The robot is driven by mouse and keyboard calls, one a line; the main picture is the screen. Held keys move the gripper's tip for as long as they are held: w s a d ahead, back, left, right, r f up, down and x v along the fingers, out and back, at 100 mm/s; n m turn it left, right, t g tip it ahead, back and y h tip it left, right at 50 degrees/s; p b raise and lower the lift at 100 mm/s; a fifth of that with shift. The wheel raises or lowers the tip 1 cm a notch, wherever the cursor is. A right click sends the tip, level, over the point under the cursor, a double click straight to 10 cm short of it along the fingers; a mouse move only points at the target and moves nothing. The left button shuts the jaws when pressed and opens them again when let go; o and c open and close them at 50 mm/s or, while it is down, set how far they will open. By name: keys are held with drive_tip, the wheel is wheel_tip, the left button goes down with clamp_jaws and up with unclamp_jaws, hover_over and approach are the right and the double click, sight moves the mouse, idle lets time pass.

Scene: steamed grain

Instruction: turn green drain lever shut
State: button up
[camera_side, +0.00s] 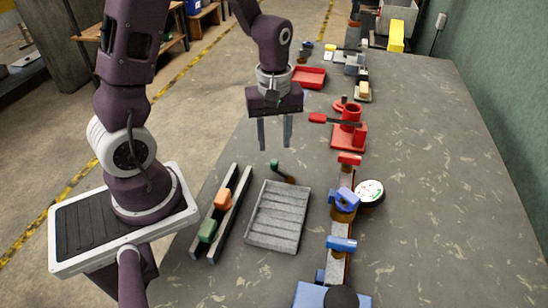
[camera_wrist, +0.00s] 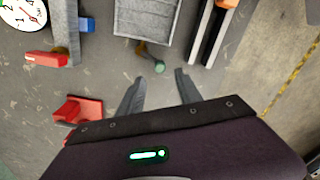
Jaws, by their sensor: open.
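The green drain lever (camera_side: 274,163) is a small green-knobbed handle on a brownish stem at the far edge of the grey ribbed tray. In the wrist view the green knob (camera_wrist: 159,66) sits just beyond my fingertips, with its stem running up and left toward the tray. My gripper (camera_side: 275,147) hangs above the table over the lever, fingers pointing down. It is open and empty, and the wrist view also shows its two spread fingers (camera_wrist: 159,75). It appears apart from the lever.
The grey ribbed tray (camera_side: 278,216) lies in front of the lever. Left of it is a dark double rail (camera_side: 230,200) with orange and green blocks. To the right stand a pipe with a blue valve (camera_side: 345,200), a round gauge (camera_side: 369,193) and a red fixture (camera_side: 348,137).

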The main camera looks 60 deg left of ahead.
sight(274, 161)
wheel_tip(274, 161, down, 6)
drive_tip(key=shift+f, duration=0.15)
clamp_jaws()
